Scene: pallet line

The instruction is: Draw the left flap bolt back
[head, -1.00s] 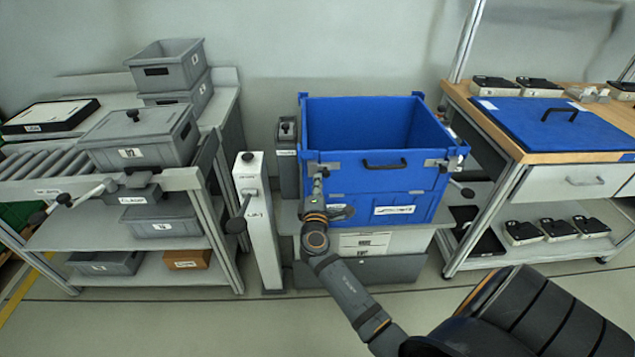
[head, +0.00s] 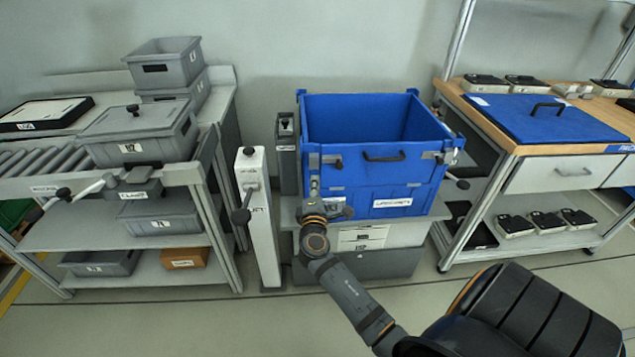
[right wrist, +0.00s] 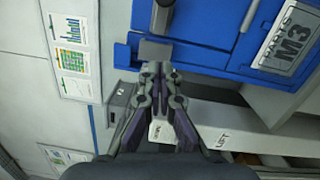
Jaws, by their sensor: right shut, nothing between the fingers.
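The blue pallet box (head: 375,176) stands on a grey stand, with a black handle on its front flap. The left flap bolt (head: 330,160) is at the front left corner of the box, a small metal fitting. In the right wrist view its metal plate (right wrist: 155,50) and a dark knob (right wrist: 163,10) show just past my fingertips. My right gripper (head: 315,186) is shut and empty, just below the bolt. It also shows in the right wrist view (right wrist: 160,72); I cannot tell whether it touches the fitting. My left gripper is out of view.
A matching right bolt (head: 438,156) is at the box's other front corner. A white lift post (head: 258,220) with a dark-knobbed lever stands close left. A roller rack with grey bins (head: 138,140) is further left, a wooden bench (head: 525,130) right.

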